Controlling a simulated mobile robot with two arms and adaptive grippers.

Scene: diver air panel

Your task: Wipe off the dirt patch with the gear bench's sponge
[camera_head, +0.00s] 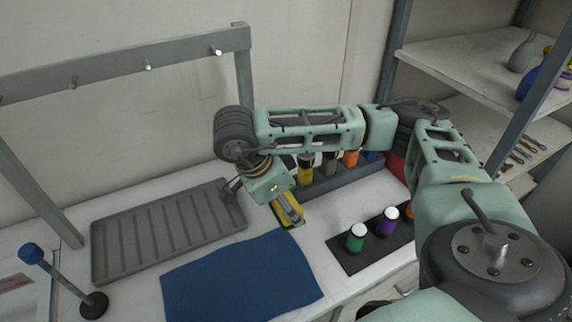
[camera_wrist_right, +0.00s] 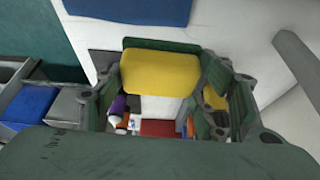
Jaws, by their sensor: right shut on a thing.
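My right gripper (camera_head: 287,209) is above the bench, near the back edge of the blue mat. It is shut on the yellow sponge (camera_wrist_right: 160,74), which sits between its dark green fingers in the right wrist view. In the head view my arm hides most of the sponge, and only a yellow part shows at the gripper. I cannot make out a dirt patch in either view. My left gripper is not in view.
A blue mat (camera_head: 240,278) lies at the front, beside a grey ribbed tray (camera_head: 165,232). A dark mat (camera_head: 345,262) holds green and purple bottles. A dark rack (camera_head: 335,180) of bottles stands behind. A blue-topped stand (camera_head: 62,278) is at left. Shelves (camera_head: 470,62) rise at right.

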